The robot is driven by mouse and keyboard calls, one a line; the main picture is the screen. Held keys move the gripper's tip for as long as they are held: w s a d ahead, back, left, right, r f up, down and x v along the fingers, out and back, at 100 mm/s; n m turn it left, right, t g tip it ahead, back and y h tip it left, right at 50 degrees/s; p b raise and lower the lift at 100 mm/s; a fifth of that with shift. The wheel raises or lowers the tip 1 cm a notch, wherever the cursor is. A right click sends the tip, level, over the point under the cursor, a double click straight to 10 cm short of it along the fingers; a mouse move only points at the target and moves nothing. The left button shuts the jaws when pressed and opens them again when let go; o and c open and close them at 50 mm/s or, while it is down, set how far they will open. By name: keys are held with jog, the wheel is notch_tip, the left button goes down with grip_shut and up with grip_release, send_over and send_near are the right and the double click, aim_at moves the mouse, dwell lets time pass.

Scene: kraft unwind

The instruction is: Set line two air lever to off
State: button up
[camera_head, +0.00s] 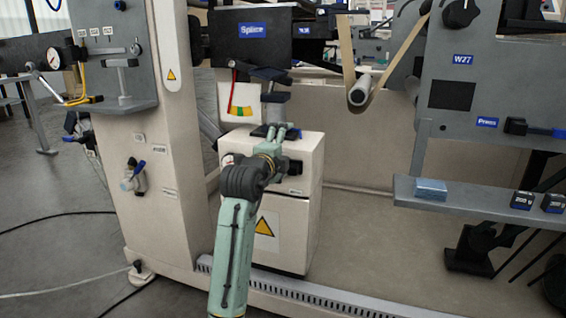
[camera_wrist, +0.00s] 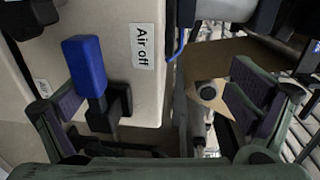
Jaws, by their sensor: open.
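A lever with a blue handle (camera_wrist: 86,66) on a black body shows in the wrist view, on a cream panel beside an "Air off" label (camera_wrist: 144,47). I cannot read a line number there. My gripper (camera_wrist: 165,105) is open, and the handle appears between its fingers, nearer the left one. No grip on it shows. In the head view my gripper (camera_head: 284,130) is in front of the cream cabinet (camera_head: 308,215), near its top. My arm hides part of the cabinet front, and I cannot make out the lever there.
Another small valve with a blue handle (camera_head: 138,168) is on the cream column at left. A grey shelf (camera_head: 470,198) with small blocks juts out at right. A pale web runs around a roller (camera_head: 359,92) above right. Cables lie on the floor at left.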

jog(key=shift+t, duration=0.5)
jog(key=r, duration=0.3)
jog(key=s+r, duration=0.1)
jog(key=shift+s+a+r, duration=0.1)
jog(key=shift+a+r, duration=0.15)
jog(key=shift+r, duration=0.15)
jog(key=f, duration=0.2)
jog(key=shift+w+d+f+g, duration=0.1)
jog(key=shift+w+f+g, duration=0.2)
jog(key=shift+g, duration=0.1)
jog(key=shift+c, duration=0.4)
jog(key=shift+s+f, duration=0.15)
jog(key=shift+c, duration=0.5)
jog(key=shift+v, duration=0.85)
jog(key=shift+c, duration=1.3)
jog(key=shift+f+b+v, duration=0.25)
jog(key=shift+b+v, duration=0.05)
jog(key=shift+v, duration=0.9)
jog(key=shift+c, duration=0.7)
jog(key=shift+s+a+r, duration=0.25)
jog(key=shift+s+r, duration=0.15)
jog(key=shift+s, duration=0.05)
jog(key=c, duration=0.5)
jog(key=shift+o, duration=0.2)
jog(key=s+a+f+b, duration=0.1)
jog(key=s, duration=0.5)
jog(key=shift+s+a, duration=0.3)
jog(key=shift+a, duration=0.1)
